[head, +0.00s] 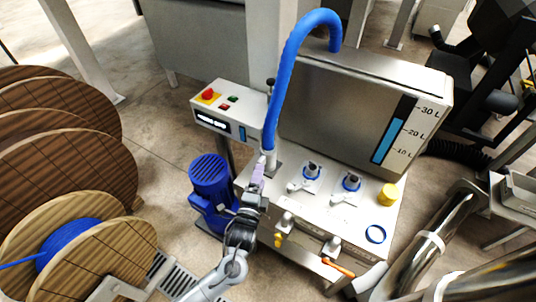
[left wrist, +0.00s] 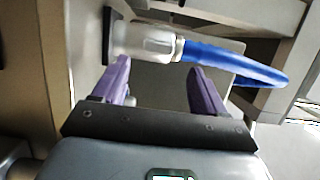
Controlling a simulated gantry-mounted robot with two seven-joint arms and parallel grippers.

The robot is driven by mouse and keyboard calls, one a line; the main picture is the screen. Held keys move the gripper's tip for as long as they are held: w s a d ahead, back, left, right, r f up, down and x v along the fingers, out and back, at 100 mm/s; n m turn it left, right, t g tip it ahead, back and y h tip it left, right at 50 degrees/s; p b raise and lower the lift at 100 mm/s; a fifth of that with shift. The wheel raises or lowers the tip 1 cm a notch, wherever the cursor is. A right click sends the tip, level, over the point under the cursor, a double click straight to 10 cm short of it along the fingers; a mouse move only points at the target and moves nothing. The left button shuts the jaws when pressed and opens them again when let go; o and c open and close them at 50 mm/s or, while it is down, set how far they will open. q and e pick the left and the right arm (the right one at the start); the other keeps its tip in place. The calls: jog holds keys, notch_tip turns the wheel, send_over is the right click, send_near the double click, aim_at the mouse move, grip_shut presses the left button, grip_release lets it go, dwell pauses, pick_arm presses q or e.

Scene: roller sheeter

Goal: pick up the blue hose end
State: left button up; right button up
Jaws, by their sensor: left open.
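The blue hose (head: 284,78) arches up from the steel machine and bends over at the top behind the tank. Its lower end meets a pale fitting (head: 269,159) at the machine's left corner. In the left wrist view the blue hose (left wrist: 232,64) runs to the right from a clear, whitish fitting (left wrist: 150,42). My left gripper (head: 259,170) has purple fingers and is close to this lower end. In the left wrist view the left gripper (left wrist: 159,66) is open, with the fitting just beyond the fingertips. Contact cannot be told. My right gripper is not in view.
Wooden reels (head: 75,160) fill the far left.

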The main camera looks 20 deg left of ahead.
aim_at(267, 154)
pick_arm(q)
jog(key=w, duration=0.1)
jog(key=w+b, duration=0.1)
jog(key=w+a, duration=0.1)
jog(key=shift+w+f, duration=0.25)
jog(key=shift+w, duration=0.15)
jog(key=shift+w+b, duration=0.3)
jog(key=shift+w, duration=0.35)
grip_shut()
jog(key=shift+r, duration=0.15)
